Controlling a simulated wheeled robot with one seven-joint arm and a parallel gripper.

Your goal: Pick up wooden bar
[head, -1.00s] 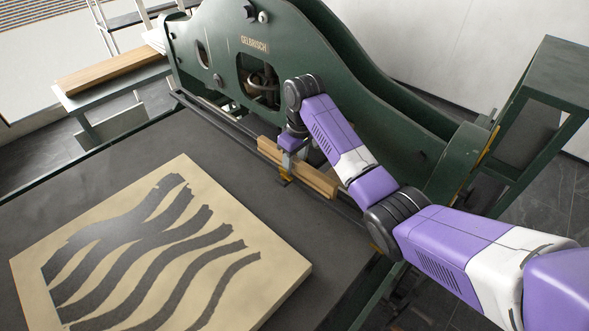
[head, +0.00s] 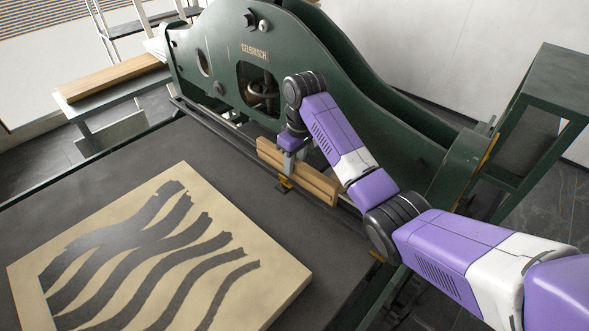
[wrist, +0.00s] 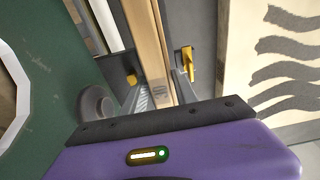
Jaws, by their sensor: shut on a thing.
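The wooden bar (head: 318,183) is a pale, straight length of timber near the dark rail at the foot of the green press, sloping down to the right in the head view. My gripper (head: 287,167) is shut on it near its left part, reaching down from above. In the wrist view the bar (wrist: 150,40) runs up the picture between the two fingers of my gripper (wrist: 160,88). Its near end is hidden by the gripper body. I cannot tell whether a gap lies beneath the bar.
The green press (head: 330,90) stands close behind the bar. A pale stone slab with dark wavy stripes (head: 285,290) lies on the dark bed (head: 130,150) in front. Yellow clips (wrist: 187,62) sit beside the bar. More timber (head: 110,77) lies on a side table.

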